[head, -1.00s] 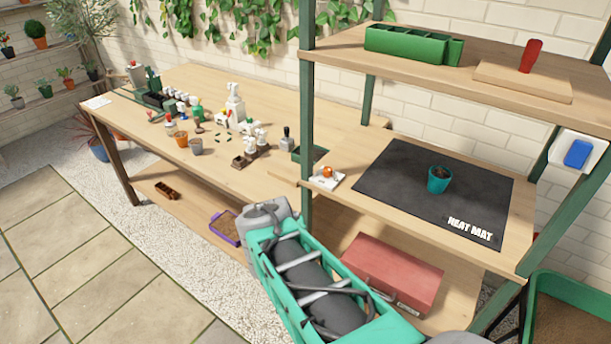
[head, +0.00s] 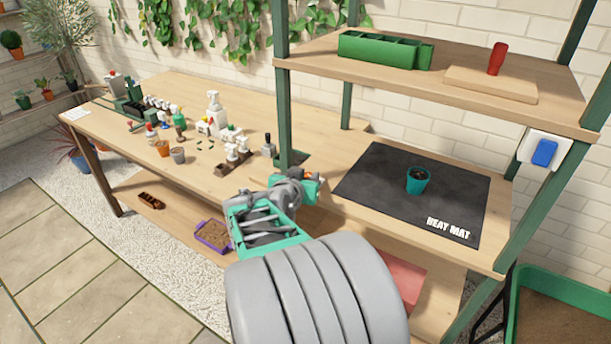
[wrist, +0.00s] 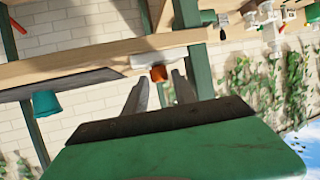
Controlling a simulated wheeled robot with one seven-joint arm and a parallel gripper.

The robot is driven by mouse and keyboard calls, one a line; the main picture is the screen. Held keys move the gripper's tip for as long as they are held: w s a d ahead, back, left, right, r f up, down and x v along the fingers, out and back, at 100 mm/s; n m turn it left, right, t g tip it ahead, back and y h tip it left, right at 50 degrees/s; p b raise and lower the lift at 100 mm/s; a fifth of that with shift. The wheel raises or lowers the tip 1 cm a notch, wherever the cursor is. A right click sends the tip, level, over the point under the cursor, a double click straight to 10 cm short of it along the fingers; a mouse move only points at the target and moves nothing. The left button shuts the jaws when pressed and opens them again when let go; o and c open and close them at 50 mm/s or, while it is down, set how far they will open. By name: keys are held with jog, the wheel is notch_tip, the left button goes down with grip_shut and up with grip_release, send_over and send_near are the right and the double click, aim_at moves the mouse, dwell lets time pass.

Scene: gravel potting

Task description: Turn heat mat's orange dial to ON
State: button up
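The orange dial (wrist: 159,73) shows in the wrist view on a small white base (wrist: 148,62) at the shelf's edge. In the head view my arm covers most or all of the dial. The black heat mat (head: 375,178) lies on the middle shelf, with a teal pot (head: 418,180) of soil standing on it. My gripper (wrist: 160,82) is open, its two grey fingers reaching toward the dial from either side; whether they touch it I cannot tell. In the head view my gripper (head: 309,187) is at the shelf's left front corner.
A green shelf post (head: 284,115) stands close to my gripper. The upper shelf (head: 400,88) holds a green tray and a red-handled tool on a board. Bottles and small pots crowd the bench (head: 130,130) at left. A blue switch (head: 544,152) is at right.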

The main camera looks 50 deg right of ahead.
jog(key=shift+w+d+f, duration=0.1)
jog(key=shift+d+f, duration=0.05)
jog(key=shift+d, duration=0.1)
jog(key=shift+c, duration=0.3)
grip_shut()
